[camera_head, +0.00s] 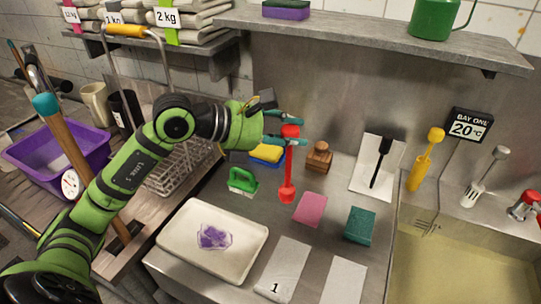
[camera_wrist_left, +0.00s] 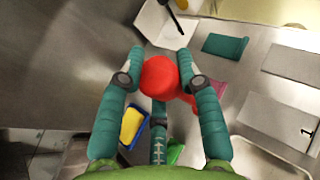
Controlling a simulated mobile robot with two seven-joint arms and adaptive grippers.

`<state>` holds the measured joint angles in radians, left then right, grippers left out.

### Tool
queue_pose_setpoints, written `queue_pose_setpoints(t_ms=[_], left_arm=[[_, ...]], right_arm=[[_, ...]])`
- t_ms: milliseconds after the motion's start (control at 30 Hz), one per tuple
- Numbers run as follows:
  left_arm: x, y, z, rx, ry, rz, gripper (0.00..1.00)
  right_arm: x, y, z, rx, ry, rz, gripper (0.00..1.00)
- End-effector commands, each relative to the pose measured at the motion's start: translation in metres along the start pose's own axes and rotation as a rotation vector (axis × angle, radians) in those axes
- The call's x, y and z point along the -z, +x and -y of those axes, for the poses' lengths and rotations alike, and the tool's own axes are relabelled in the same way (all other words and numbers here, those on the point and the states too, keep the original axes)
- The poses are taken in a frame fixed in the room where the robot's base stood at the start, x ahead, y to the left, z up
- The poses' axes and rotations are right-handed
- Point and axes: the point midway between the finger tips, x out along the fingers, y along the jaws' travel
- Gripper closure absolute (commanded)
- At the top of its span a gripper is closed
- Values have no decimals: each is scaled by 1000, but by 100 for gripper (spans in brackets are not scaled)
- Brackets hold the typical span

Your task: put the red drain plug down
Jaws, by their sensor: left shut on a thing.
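The red drain plug (camera_head: 288,175) stands upright in the head view, with a round knob on top, a narrow shaft and a wider foot. My left gripper (camera_head: 288,138) comes in from the left and is shut on it just below the knob. In the left wrist view the plug's red knob (camera_wrist_left: 158,77) sits between the teal fingers of my left gripper (camera_wrist_left: 164,72). The foot shows over the steel counter (camera_head: 265,215); I cannot tell whether it touches. My right gripper is in neither view.
Around the plug are a green brush (camera_head: 242,182), a pink sponge (camera_head: 311,208), a dark green pad (camera_head: 359,225), a yellow-blue sponge (camera_head: 267,154) and a wooden block (camera_head: 319,156). A white tray (camera_head: 180,245) lies in front. A basin (camera_head: 460,265) is at right.

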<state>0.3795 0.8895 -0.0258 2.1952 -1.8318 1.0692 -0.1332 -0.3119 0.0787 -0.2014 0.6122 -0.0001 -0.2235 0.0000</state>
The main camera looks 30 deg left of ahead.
Motion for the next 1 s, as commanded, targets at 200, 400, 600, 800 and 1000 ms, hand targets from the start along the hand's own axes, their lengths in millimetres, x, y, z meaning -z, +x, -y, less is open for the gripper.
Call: queue_pose_setpoints(t_ms=[200,400,600,800,1000], left_arm=[[28,-17,-14,0,-6,-2,100],[38,-22,-18,1,-3,1,100],[63,-11,-16,1,-7,1,100],[73,-7,-16,-1,1,2,100],[74,-7,-16,0,1,1,100]], right_arm=[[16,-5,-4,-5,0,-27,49],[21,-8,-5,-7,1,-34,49],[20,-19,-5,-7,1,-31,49],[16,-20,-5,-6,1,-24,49],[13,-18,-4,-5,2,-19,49]])
